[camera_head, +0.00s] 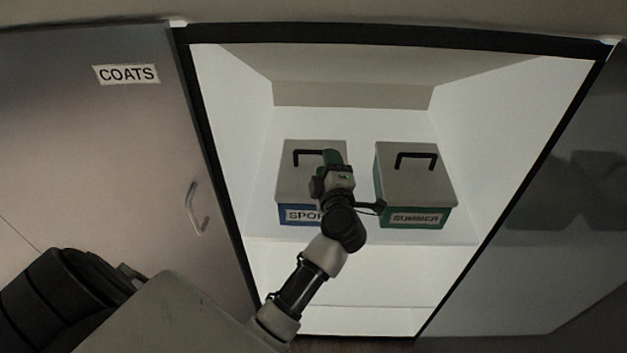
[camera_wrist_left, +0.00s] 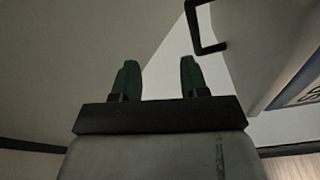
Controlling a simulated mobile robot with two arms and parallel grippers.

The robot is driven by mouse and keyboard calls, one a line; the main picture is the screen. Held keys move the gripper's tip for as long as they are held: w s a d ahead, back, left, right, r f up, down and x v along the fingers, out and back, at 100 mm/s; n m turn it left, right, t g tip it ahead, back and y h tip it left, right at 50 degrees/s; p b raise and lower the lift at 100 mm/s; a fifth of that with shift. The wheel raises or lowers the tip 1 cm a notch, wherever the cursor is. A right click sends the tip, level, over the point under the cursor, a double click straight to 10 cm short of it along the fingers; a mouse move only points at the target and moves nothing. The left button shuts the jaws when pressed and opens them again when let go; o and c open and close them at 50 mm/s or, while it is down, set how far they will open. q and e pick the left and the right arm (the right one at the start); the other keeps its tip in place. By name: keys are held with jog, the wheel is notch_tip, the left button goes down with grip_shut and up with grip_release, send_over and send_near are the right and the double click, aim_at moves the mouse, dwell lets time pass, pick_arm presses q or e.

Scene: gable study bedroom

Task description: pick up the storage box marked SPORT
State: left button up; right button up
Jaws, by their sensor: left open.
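The storage box marked SPORT (camera_head: 295,185) stands on the cupboard shelf, left of another box in the head view. It has a grey lid, a blue lower body and a black handle (camera_head: 303,153) on the lid. My left gripper (camera_head: 333,158) is in front of the box's right part and hides part of its label and handle. In the left wrist view, the two green fingers (camera_wrist_left: 156,78) are apart with nothing between them. The box (camera_wrist_left: 262,45) and its handle (camera_wrist_left: 207,45) show to the right of the fingers, clear of them. My right gripper is not in view.
A box marked SUMMER (camera_head: 415,180), with a green body, stands close on the right. A door marked COATS (camera_head: 100,150) is at the left, and a dark panel (camera_head: 560,210) is at the right. The white shelf (camera_head: 360,256) has bare room in front of the boxes.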

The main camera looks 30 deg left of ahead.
aim_at(314, 153)
pick_arm(q)
jog(key=shift+a+r+n+g, duration=0.1)
jog(key=shift+a+n+g, duration=0.15)
jog(key=shift+n+g, duration=0.85)
jog(key=shift+n+g+h, duration=0.3)
jog(key=shift+g, duration=0.4)
jog(key=shift+f+g+h, duration=0.3)
jog(key=shift+f+g, duration=0.1)
jog(key=shift+w+a+f, duration=0.15)
jog(key=shift+a, duration=0.05)
jog(key=x, duration=1)
jog(key=shift+f+p, duration=0.35)
jog(key=shift+p, duration=0.05)
jog(key=shift+c, duration=1.1)
grip_shut()
